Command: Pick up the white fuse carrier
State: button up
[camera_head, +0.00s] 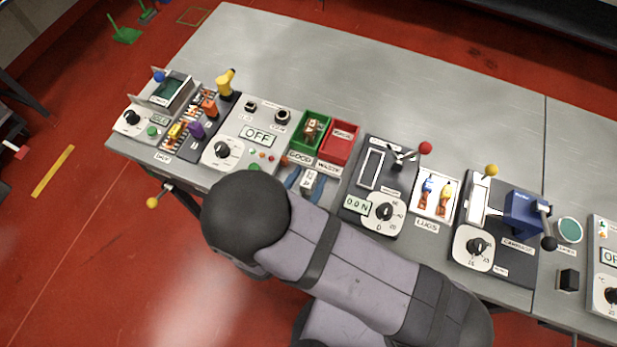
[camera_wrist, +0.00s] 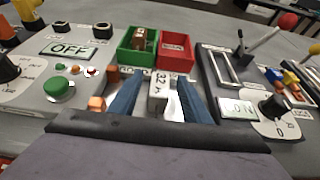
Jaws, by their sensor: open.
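The white fuse carrier (camera_wrist: 158,92), marked 32 A, stands just in front of the green and red bins in the wrist view. In the head view it shows as a small pale block with a label (camera_head: 310,180). My gripper (camera_wrist: 160,85) is open, with one blue finger on each side of the carrier. Gaps show between the fingers and the carrier in the wrist view. In the head view my gripper (camera_head: 306,182) is partly hidden by my dark wrist. The carrier's lower end is hidden.
A green GOOD bin (camera_wrist: 125,57) holding a brown part and a red WASTE bin (camera_wrist: 178,64) stand just behind. An OFF panel (camera_wrist: 60,85) with a green button is to the left. A dark 0.0 N tester (camera_head: 356,201) is to the right. The back of the bench (camera_head: 330,75) is clear.

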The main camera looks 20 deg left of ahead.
jog(key=shift+w+f, duration=0.15)
jog(key=shift+w, duration=0.1)
grip_shut()
